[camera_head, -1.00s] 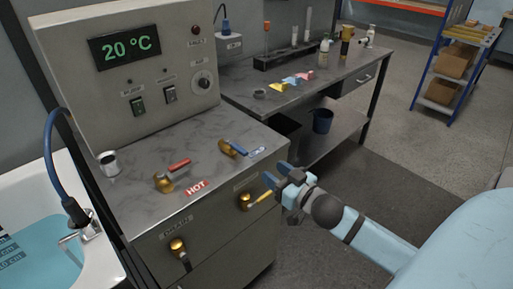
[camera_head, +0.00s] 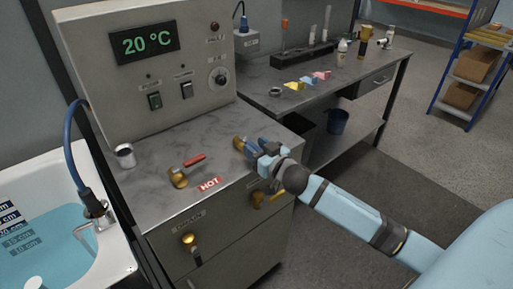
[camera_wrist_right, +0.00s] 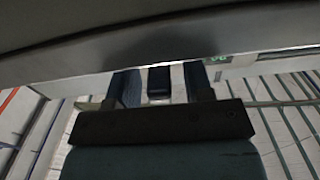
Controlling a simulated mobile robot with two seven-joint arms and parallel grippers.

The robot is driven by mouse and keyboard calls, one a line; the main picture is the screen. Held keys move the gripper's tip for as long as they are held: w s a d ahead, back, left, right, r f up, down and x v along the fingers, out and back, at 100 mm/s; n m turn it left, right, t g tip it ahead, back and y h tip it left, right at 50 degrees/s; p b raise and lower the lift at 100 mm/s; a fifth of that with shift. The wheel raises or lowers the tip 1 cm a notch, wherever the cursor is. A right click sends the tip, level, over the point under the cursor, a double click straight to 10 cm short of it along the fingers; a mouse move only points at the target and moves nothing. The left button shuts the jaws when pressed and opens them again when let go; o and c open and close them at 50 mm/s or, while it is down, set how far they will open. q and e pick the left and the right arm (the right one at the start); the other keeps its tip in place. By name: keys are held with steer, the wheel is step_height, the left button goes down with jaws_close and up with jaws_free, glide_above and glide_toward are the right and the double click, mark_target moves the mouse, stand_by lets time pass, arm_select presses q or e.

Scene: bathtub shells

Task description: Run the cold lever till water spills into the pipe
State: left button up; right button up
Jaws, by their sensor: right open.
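The cold lever, with its brass body (camera_head: 239,144) and blue handle, is on the steel counter, right of the red-handled hot lever (camera_head: 187,168). My right gripper (camera_head: 261,152) is at the cold lever's handle and hides much of it. In the right wrist view, a dark blue bar, likely the handle (camera_wrist_right: 159,78), sits between the two open fingers (camera_wrist_right: 160,85), with gaps on both sides. Water (camera_head: 45,245) stands in the white tub at the left, under a spout (camera_head: 95,209) on a blue hose. I cannot make out the pipe clearly. My left gripper is out of view.
The control panel (camera_head: 199,44) behind the counter reads 20 °C. A metal cup (camera_head: 125,156) stands at the counter's left. The brass drain valve (camera_head: 189,240) and another valve (camera_head: 262,198) stick out of the front. A side bench (camera_head: 300,104) carries small items.

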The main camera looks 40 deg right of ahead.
jaws_close()
